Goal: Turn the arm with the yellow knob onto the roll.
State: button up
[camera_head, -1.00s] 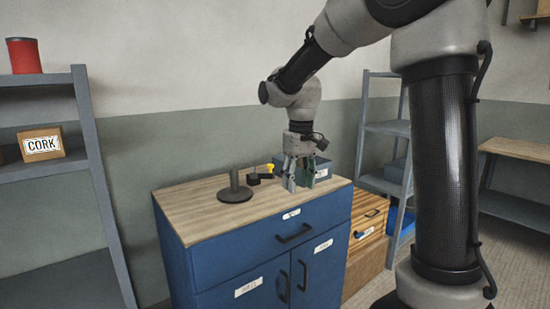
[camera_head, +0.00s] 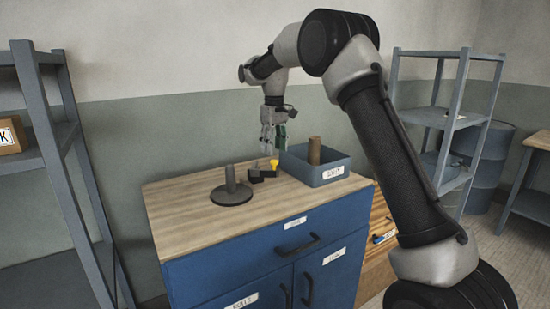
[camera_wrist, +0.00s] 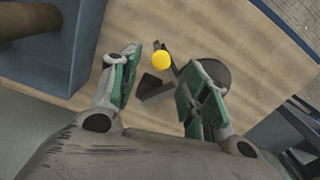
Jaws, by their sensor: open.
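The yellow knob (camera_head: 274,163) stands up from a small dark arm and block (camera_head: 262,173) on the wooden cabinet top. In the wrist view the knob (camera_wrist: 161,61) appears between my fingertips. My gripper (camera_head: 273,150) is open, pointing down just above the knob; I cannot tell whether it touches it. Left of the block stands a grey post on a round dark base (camera_head: 232,196), with no roll on it. A brown roll (camera_head: 314,150) stands upright in the grey bin; part of it also shows in the wrist view (camera_wrist: 30,20).
The grey labelled bin (camera_head: 327,176) stands close to the right of the knob. The wooden top (camera_head: 180,215) is clear at left and front. The blue cabinet (camera_head: 270,263) has a drawer and doors below. Shelving stands at both sides.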

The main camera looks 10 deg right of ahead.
aim_at(274, 161)
jog(key=shift+f, duration=2.25)
grip_shut()
